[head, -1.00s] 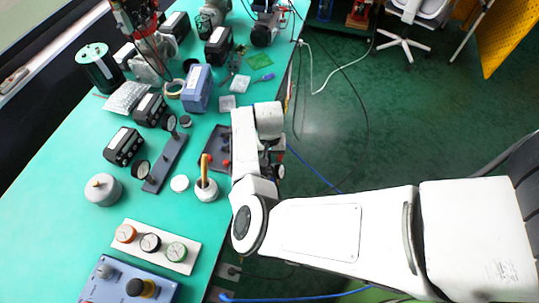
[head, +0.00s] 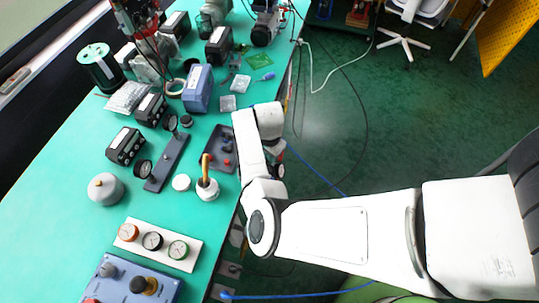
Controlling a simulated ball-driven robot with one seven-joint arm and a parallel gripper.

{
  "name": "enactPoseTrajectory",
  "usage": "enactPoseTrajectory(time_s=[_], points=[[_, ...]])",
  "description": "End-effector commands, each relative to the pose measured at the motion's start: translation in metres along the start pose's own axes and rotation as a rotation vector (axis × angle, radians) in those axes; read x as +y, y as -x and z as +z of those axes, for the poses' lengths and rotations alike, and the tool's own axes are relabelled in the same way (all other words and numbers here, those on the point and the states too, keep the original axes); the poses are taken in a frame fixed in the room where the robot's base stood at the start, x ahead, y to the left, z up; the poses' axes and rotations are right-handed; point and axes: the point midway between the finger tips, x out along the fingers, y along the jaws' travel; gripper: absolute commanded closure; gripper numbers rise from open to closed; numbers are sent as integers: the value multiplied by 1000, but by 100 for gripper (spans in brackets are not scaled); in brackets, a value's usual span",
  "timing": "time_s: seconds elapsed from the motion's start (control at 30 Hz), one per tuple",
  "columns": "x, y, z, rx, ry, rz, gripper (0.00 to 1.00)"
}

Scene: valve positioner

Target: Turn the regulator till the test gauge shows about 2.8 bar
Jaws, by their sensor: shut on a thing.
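A blue panel (head: 170,291) at the bottom left carries a black knob with a yellow ring (head: 145,286), a grey knob (head: 107,270) and a red part at the picture's edge. I cannot tell for certain which one is the regulator. Behind it a white plate holds three gauges: orange-rimmed (head: 128,232), black-rimmed (head: 152,241) and green-rimmed (head: 178,250). Which is the test gauge is unclear, and the needles are too small to read. My white arm hangs along the table's right edge, well away from the panel. My gripper's fingers and anything in them are hidden.
A grey round pot (head: 106,189), a white cup with an orange-handled tool (head: 207,190) and a dark tray (head: 219,147) stand on the green table. Black instruments and other parts crowd its far half. Bare table lies around the gauge plate. A blue hose runs on the floor.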

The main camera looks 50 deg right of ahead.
Motion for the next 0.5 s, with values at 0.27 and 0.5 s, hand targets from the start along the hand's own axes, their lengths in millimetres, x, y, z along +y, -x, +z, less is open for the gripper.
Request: enactPoseTrajectory(time_s=[0.27, 0.5], points=[[0, 0, 0, 0, -14, -1, 100], [0, 0, 0, 0, -13, -1, 88]])
